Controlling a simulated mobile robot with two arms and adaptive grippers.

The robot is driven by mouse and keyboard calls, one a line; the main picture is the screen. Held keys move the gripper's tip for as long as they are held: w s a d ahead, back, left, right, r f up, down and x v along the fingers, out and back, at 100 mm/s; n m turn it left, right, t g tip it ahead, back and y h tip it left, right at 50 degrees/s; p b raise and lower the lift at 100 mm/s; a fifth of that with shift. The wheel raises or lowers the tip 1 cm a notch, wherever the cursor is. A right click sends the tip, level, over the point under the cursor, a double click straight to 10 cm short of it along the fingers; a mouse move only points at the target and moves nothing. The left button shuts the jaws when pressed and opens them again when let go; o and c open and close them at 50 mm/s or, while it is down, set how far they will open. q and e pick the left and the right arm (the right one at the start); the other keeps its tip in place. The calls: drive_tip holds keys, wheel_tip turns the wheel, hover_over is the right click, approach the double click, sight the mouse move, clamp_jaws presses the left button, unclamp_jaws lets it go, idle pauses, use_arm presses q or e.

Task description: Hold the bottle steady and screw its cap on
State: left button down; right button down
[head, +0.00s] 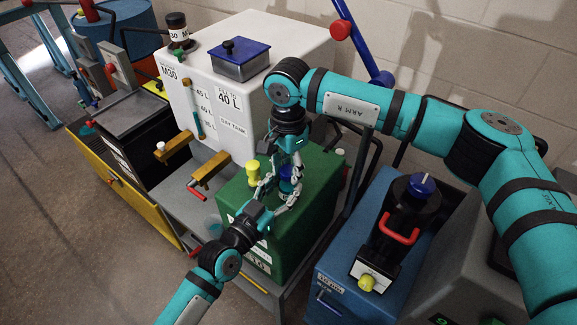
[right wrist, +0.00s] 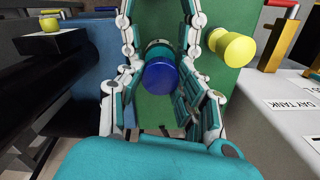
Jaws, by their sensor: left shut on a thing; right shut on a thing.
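The bottle (head: 286,187) stands on the green cabinet (head: 318,187), mostly hidden by fingers in the head view. Its blue cap (right wrist: 162,76) faces the camera in the right wrist view, with part of the bottle (right wrist: 157,49) showing behind it. My left gripper (head: 277,193) reaches in from below and is shut on the bottle, its fingers around it. My right gripper (head: 287,168) comes down from above and is shut on the cap, with fingers on both sides of it. The cap is at the bottle's top; whether its thread is engaged cannot be seen.
A yellow knob (head: 253,171) stands on the green cabinet close to the grippers. The white day tank (head: 222,125) rises behind. A blue cabinet (head: 350,285) with a black unit and red handle (head: 399,229) is at the right. Brass valves (head: 209,171) project at the left.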

drive_tip(key=c, duration=0.9)
unclamp_jaws()
drive_tip(key=shift+r, duration=2.3)
drive_tip(key=shift+c, duration=0.2)
wheel_tip(320, 180, up, 4)
drive_tip(key=shift+f+m, duration=0.25)
drive_tip(key=shift+m, duration=0.45)
drive_tip(key=shift+f, duration=0.1)
drive_tip(key=shift+f, duration=3.95)
